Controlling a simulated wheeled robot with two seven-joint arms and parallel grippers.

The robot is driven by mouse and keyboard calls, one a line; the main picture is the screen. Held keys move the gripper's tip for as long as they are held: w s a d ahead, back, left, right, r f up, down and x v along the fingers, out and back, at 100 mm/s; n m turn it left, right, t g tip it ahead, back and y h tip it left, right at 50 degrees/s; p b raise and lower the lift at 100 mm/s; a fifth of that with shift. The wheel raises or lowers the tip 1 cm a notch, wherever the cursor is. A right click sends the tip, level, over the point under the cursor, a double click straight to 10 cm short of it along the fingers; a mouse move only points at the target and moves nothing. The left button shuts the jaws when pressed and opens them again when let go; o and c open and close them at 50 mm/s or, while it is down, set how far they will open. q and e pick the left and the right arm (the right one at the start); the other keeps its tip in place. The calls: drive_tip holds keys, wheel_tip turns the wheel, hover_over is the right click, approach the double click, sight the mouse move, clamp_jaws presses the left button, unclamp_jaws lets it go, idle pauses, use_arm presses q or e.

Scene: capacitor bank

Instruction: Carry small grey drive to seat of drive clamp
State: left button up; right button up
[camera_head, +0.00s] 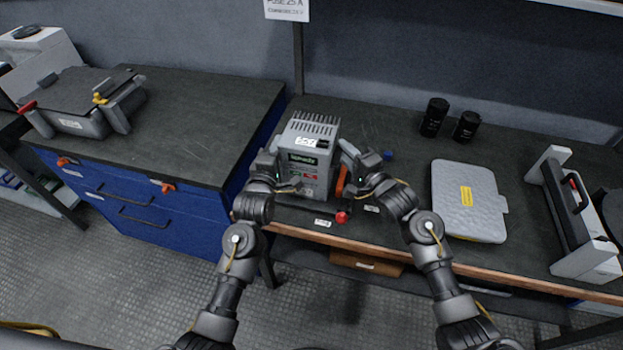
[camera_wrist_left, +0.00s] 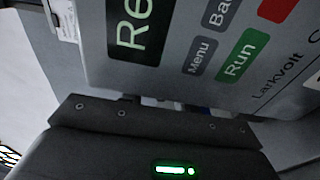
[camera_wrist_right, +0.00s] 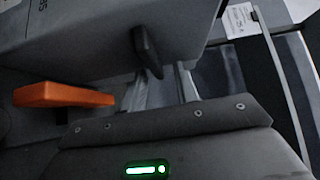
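The small grey drive (camera_head: 310,146) stands upright on the dark bench in the head view, with top vents, a display and coloured buttons. Its front panel fills the top of the left wrist view (camera_wrist_left: 180,40). My left gripper (camera_head: 280,172) is at its left side and my right gripper (camera_head: 352,168) at its right side. Both are very close to it; I cannot tell whether they grip it. An orange lever (camera_head: 341,181) and a black bar with a red knob (camera_head: 342,217) sit by its base, possibly parts of the drive clamp. The seat is not clearly visible.
A grey case (camera_head: 468,200) lies on the bench to the right, with two black cylinders (camera_head: 433,117) behind it and a grey frame with a black bar (camera_head: 570,205) farther right.

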use_arm(q)
drive_tip(key=s+a, duration=0.1)
drive_tip(key=s, duration=1.1)
drive_tip(key=shift+a, duration=0.2)
drive_tip(key=shift+w, duration=0.1)
use_arm(e)
drive_tip(key=v, duration=1.2)
drive_tip(key=shift+d, duration=0.1)
